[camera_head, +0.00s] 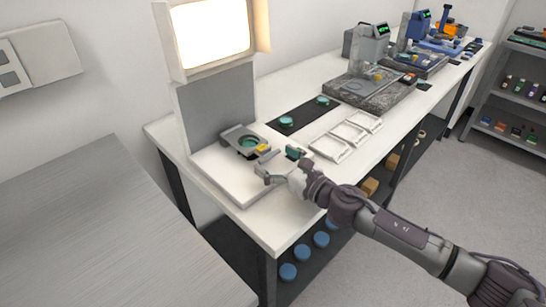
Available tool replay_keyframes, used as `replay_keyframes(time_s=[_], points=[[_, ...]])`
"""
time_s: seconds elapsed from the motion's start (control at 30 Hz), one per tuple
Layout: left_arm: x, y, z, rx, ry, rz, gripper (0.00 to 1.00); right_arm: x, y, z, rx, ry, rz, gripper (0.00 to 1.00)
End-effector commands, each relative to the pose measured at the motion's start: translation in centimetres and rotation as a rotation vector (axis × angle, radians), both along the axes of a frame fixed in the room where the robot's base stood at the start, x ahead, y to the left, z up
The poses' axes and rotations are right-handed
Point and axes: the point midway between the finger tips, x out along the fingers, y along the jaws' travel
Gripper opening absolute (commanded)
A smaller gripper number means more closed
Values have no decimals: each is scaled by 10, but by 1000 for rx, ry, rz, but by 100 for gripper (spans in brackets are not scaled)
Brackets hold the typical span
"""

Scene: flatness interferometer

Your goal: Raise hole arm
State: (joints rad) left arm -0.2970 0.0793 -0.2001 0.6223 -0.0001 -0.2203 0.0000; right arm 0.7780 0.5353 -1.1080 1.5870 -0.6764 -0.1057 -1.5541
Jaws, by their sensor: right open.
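The flatness interferometer has a white base (226,183) on the near end of the bench, under a bright lit panel (210,33). On the base is a grey arm-like plate (234,134) with a round opening, which I take for the hole arm. It lies low over the base, with a teal disc (248,142) showing in the opening. A small yellow part (263,148) sits at its right side. My right gripper (279,163) is open just right of and nearer than the plate, with a visible gap to it. My left gripper is not in view.
A dark mat (305,115) with teal discs and white trays (346,134) lie further along the bench. A granite-based instrument (378,90) stands beyond. A grey table (95,215) is at left. Blue round items (304,252) sit on the shelf below.

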Motion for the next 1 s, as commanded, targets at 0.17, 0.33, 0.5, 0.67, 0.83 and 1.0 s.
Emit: replay_keyframes(time_s=[0.17, 0.33, 0.5, 0.67, 0.83, 1.0], points=[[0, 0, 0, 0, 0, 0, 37, 4, 4, 0, 0, 0, 0, 100], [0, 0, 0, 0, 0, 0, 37, 4, 4, 0, 0, 0, 0, 100], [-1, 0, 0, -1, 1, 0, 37, 4, 4, 0, 0, 0, 0, 77], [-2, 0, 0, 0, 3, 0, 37, 4, 4, 0, 0, 0, 0, 50], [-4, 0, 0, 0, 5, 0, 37, 4, 4, 0, 0, 0, -1, 22], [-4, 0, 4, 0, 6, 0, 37, 4, 5, 3, -3, 3, 0, 21]])
